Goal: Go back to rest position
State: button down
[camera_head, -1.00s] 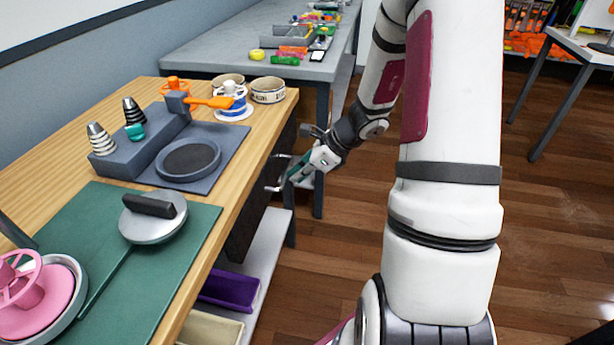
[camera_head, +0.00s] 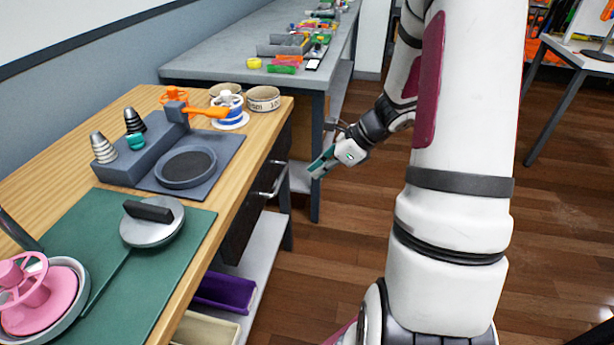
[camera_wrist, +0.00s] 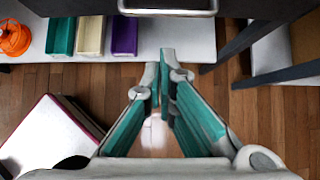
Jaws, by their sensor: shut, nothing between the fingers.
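My gripper (camera_head: 318,168) shows in the head view to the right of the wooden workbench (camera_head: 232,208), in free air beside the bench's drawer handle (camera_head: 271,180). Its teal-padded fingers are together with nothing between them. In the wrist view my gripper (camera_wrist: 165,62) points over the floor, with the fingertips close together below the metal handle (camera_wrist: 168,8). The handle and the fingers appear apart in the head view.
The grey table (camera_head: 205,68) with small coloured items stands behind the bench. A lower shelf (camera_head: 262,250) holds a purple bin (camera_head: 225,292) and a cream bin (camera_head: 205,328). The wooden floor (camera_head: 330,260) right of the bench is clear.

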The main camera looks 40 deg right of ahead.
jog(key=shift+p+v, duration=0.4)
jog(key=shift+v, duration=1.95)
jog(key=s+a+r+n+g+p, duration=0.1)
jog(key=s+a+r+n+p, duration=0.2)
jog(key=a+r+n, duration=0.4)
jog(key=s+a+r+n+g+p, duration=0.2)
jog(key=s+a+r+n, duration=0.25)
jog(key=a+r, duration=0.45)
jog(key=s+a+r+n+h+p, duration=0.2)
jog(key=s+r+n+p, duration=0.1)
jog(key=s+r+n, duration=0.4)
jog(key=s+a+r+n+t+h+p, duration=0.1)
jog(key=s+a+r+n+h+p, duration=0.2)
jog(key=s+r+n, duration=0.4)
jog(key=s+n+p, duration=0.1)
jog(key=s+n, duration=0.1)
jog(key=s, duration=0.1)
jog(key=shift+a, duration=0.1)
